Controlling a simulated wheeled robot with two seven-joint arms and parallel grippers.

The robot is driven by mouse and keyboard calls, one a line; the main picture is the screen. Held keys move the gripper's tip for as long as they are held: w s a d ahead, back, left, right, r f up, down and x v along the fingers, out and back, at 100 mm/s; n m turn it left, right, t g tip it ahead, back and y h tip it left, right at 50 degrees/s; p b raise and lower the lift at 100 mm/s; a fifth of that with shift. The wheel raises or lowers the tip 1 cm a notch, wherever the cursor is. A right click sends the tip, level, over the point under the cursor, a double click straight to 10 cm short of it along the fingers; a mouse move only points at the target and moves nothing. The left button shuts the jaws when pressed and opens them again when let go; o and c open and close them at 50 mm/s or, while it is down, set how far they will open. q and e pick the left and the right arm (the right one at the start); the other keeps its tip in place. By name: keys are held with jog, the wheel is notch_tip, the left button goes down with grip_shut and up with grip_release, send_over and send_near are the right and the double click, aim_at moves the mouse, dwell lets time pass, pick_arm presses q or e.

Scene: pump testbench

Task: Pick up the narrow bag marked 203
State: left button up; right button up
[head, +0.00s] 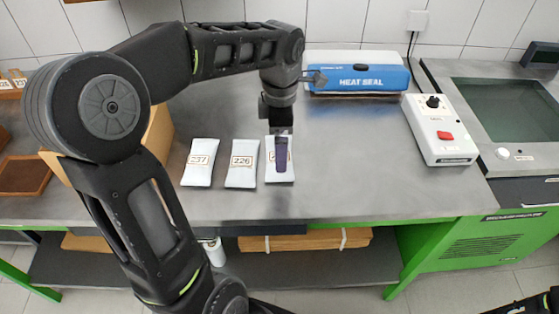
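Three narrow white bags lie in a row on the grey bench. The left bag (199,175) has a label that looks like 237 or 257. The middle bag (241,178) is marked 226. The right bag (287,174) has its label mostly covered; only a leading 2 seems to show, so I cannot confirm 203. My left gripper (282,145) points down over the right bag. A dark purple strip below its wrist hides the label. I cannot tell whether its fingers are apart or touching the bag.
A blue heat sealer (358,80) stands behind, right of my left gripper. A white control box (440,131) with a red button is further right, beside a green-framed machine (505,161). A cardboard box (158,135) stands left, partly behind my arm. The bench right of the bags is clear.

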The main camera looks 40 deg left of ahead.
pick_arm(q)
jog(key=shift+f, duration=2.4)
jog(key=shift+c, duration=0.2)
jog(key=c, duration=1.4)
jog(key=shift+r, duration=0.15)
notch_tip(320, 180, up, 10)
jog(key=shift+f, duration=0.1)
